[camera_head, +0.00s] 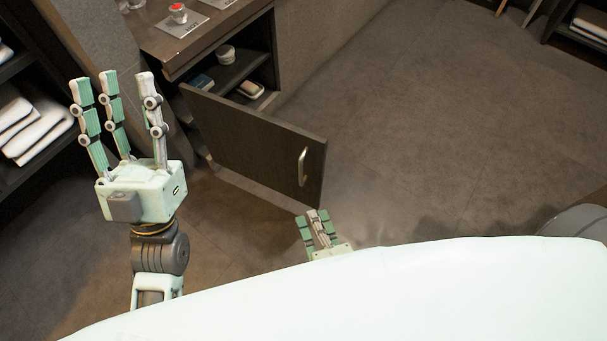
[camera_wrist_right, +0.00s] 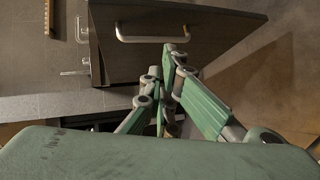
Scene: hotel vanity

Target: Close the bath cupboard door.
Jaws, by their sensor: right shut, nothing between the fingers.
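The bath cupboard door (camera_head: 258,145) is dark brown and stands open, swung out from the vanity cupboard (camera_head: 240,70), whose shelves show. Its metal handle (camera_head: 303,166) is near the door's free edge. In the right wrist view, a dark panel (camera_wrist_right: 200,60) with a metal handle (camera_wrist_right: 153,37) lies just beyond my fingers. My right gripper (camera_head: 316,218) is below the door's free lower corner in the head view, with its fingers together and empty; it also shows in the right wrist view (camera_wrist_right: 172,60). My left gripper (camera_head: 117,85) is raised at the left, fingers spread and empty, away from the door.
The countertop (camera_head: 165,42) holds a red-topped jar (camera_head: 178,12). Cupboard shelves hold small items, including a soap dish (camera_head: 250,89). A shelf with folded white towels (camera_head: 35,130) stands at the left. The floor (camera_head: 450,120) to the right is clear.

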